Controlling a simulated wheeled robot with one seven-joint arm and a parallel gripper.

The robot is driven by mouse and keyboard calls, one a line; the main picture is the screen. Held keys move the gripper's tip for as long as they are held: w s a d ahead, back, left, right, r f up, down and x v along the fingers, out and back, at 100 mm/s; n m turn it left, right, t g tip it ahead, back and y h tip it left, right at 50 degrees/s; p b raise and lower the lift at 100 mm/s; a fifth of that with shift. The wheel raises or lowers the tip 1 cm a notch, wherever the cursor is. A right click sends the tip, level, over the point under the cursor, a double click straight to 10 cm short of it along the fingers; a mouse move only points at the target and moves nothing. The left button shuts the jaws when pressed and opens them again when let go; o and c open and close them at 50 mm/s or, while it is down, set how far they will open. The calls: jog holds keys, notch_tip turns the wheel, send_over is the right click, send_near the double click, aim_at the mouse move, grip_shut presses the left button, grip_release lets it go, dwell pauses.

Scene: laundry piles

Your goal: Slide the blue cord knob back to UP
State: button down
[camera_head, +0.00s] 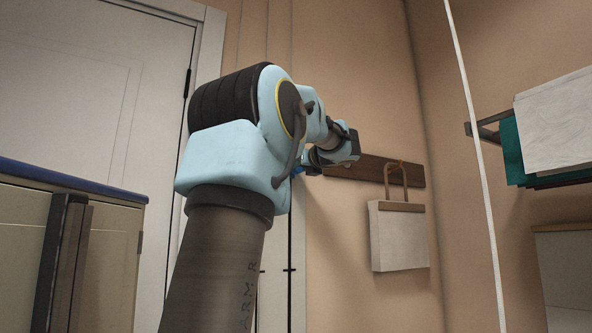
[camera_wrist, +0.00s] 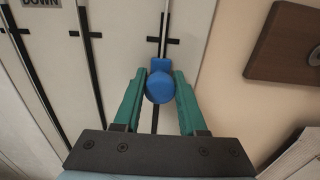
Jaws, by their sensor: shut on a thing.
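The blue cord knob (camera_wrist: 160,86) sits between the two green fingers of my gripper (camera_wrist: 159,76) in the wrist view, and the fingers are shut on it. The knob is on a thin rod or cord in a dark vertical slot of a pale panel (camera_wrist: 120,55). A short dark cross mark lies above the knob in that view. A "DOWN" label (camera_wrist: 42,3) shows at the top left edge; no UP label is in view. In the head view my arm hides most of the panel, and a small bit of blue shows at its end.
Other dark slots with cross marks run left of the knob. A wooden rail (camera_head: 374,169) with a hanging white bag (camera_head: 398,238) is on the wall to the right. A white cord (camera_head: 474,130) hangs nearer, beside a rack with cloths (camera_head: 555,120).

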notch_tip(320, 180, down, 62)
jog(key=b, duration=5.7)
jog(key=shift+c, duration=2.3)
grip_release()
jog(key=p+v, duration=0.2)
jog(key=v, duration=0.9)
jog(key=shift+w, duration=0.1)
